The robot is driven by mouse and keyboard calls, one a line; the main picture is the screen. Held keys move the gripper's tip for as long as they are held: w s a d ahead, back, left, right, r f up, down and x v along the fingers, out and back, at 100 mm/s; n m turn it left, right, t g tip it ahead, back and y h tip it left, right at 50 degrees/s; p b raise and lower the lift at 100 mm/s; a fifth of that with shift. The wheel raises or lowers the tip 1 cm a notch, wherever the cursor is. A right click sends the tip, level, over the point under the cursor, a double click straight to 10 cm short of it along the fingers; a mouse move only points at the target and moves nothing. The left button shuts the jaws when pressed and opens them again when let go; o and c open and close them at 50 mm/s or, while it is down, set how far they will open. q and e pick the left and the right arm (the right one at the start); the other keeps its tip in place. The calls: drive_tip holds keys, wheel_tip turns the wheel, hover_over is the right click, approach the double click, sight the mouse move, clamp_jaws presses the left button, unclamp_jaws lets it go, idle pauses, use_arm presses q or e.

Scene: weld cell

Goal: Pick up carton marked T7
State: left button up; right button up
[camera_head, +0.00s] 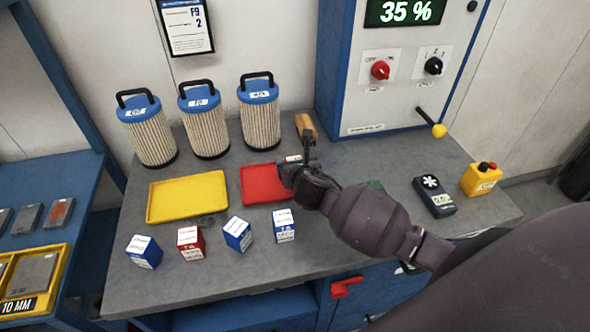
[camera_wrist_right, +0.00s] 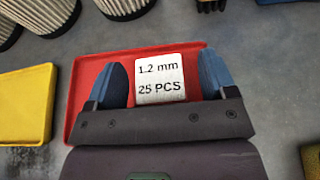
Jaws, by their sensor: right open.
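My right gripper (camera_head: 291,170) is over the red tray (camera_head: 258,192), its fingers pointing down. In the right wrist view it (camera_wrist_right: 163,82) is open, with a white printed face (camera_wrist_right: 160,79) reading "1.2 mm 25 PCS" between its two blue fingertips. This looks like the top of a carton in the red tray (camera_wrist_right: 85,95); its sides and any T mark are hidden. In the head view a row of cartons stands in front of the trays: a blue one (camera_head: 144,252), a red one (camera_head: 190,243), a blue one (camera_head: 238,235) and another blue one (camera_head: 284,226). Their marks are too small to read surely.
A yellow tray (camera_head: 187,198) lies left of the red one. Filter cartridges (camera_head: 204,125) stand behind, with a wooden-handled brush (camera_head: 306,127) nearby.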

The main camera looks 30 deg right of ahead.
drive_tip(key=shift+c, duration=0.4)
drive_tip(key=c, duration=1)
drive_tip(key=shift+o, duration=0.2)
drive_tip(key=shift+r, duration=0.1)
